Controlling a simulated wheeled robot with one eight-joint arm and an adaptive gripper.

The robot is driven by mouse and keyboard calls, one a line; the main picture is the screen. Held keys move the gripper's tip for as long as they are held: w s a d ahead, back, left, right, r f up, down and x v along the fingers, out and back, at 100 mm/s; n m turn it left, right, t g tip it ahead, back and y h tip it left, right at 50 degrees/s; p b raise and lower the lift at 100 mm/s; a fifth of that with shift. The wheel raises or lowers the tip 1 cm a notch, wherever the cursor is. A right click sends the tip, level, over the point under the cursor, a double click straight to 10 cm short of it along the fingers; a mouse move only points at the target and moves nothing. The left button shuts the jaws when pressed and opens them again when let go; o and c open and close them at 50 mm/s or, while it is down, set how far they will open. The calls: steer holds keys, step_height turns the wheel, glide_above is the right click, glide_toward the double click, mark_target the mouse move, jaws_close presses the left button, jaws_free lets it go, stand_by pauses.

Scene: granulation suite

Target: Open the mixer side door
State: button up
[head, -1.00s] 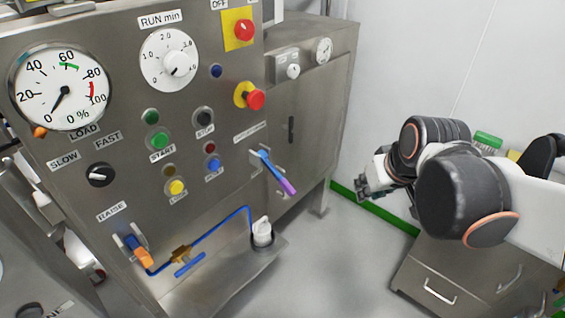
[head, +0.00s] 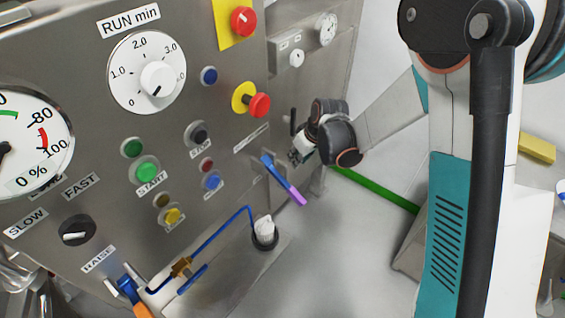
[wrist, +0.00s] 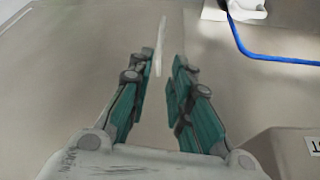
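The mixer side door looks like the plain grey steel panel (head: 312,84) on the cabinet's right part, with a dark upright handle (head: 293,116). It looks shut. My gripper (head: 295,156) is close to this panel, just below the handle in the head view. In the wrist view my gripper (wrist: 157,72) is open, its teal-padded fingers apart with nothing held. A thin pale bar (wrist: 161,45) stands out from a grey surface just beyond and between the fingertips. I cannot tell whether it is the door handle or whether the fingers touch it.
A blue and purple lever (head: 284,182) sticks out left of my gripper. A red emergency button (head: 259,105) and other controls fill the panel. A blue hose (head: 222,231) runs below; one also shows in the wrist view (wrist: 262,55).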

mark_target(286, 173)
steer(key=b+x, duration=0.5)
steer(key=x, duration=0.9)
steer(key=shift+a+f, duration=0.1)
steer(key=shift+f, duration=0.2)
jaws_close()
